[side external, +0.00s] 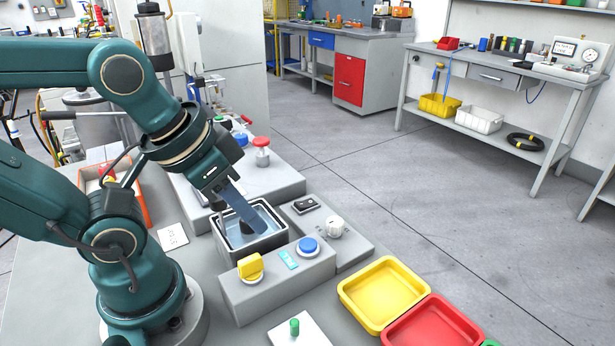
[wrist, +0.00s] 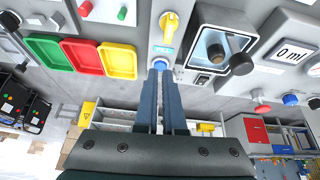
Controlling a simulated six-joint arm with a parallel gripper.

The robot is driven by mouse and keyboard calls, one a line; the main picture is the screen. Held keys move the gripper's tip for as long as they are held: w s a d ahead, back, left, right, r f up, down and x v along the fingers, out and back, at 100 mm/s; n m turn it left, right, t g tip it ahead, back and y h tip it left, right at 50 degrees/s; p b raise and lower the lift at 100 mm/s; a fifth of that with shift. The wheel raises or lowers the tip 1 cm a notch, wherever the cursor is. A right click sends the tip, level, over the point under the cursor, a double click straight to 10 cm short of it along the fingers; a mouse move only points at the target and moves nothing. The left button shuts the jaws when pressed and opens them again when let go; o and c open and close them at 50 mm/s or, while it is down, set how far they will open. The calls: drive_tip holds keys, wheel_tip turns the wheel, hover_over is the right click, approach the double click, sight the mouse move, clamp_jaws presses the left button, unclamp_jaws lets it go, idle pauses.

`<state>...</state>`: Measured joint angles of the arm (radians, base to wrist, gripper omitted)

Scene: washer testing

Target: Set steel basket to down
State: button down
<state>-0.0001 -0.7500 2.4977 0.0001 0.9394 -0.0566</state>
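A steel-rimmed tank (side external: 222,243) with a clear, watery-looking inside stands in the grey bench unit. It also shows in the wrist view (wrist: 202,38). The steel basket is hard to tell apart from the tank walls. A black knob (wrist: 241,65) shows at the tank's edge in the wrist view, and a dark shape (side external: 246,227) shows at the tank in the side view. My gripper (side external: 258,230) points down over the tank in the side view. In the wrist view my gripper's fingers (wrist: 161,70) are close together with a narrow gap and nothing visible between them.
A red-topped post (side external: 262,150) stands behind. Yellow (side external: 384,292) and red (side external: 434,328) trays lie at the front right.

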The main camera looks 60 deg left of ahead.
drive_tip(key=s+a+r+n+g, duration=0.1)
drive_tip(key=a+r+n+g, duration=0.3)
drive_tip(key=r+n, duration=0.65)
wheel_tip(320, 180, up, 3)
drive_tip(key=n+g, duration=0.1)
drive_tip(key=n, duration=0.6)
hover_over(218, 201)
drive_tip(key=a, duration=0.2)
drive_tip(key=shift+w+d+f, duration=0.15)
drive_tip(key=shift+f, duration=3.3)
drive_tip(key=shift+w+d+f, duration=0.1)
drive_tip(key=shift+d+f, duration=0.05)
drive_tip(key=shift+f, duration=3.25)
drive_tip(key=shift+f, duration=2.1)
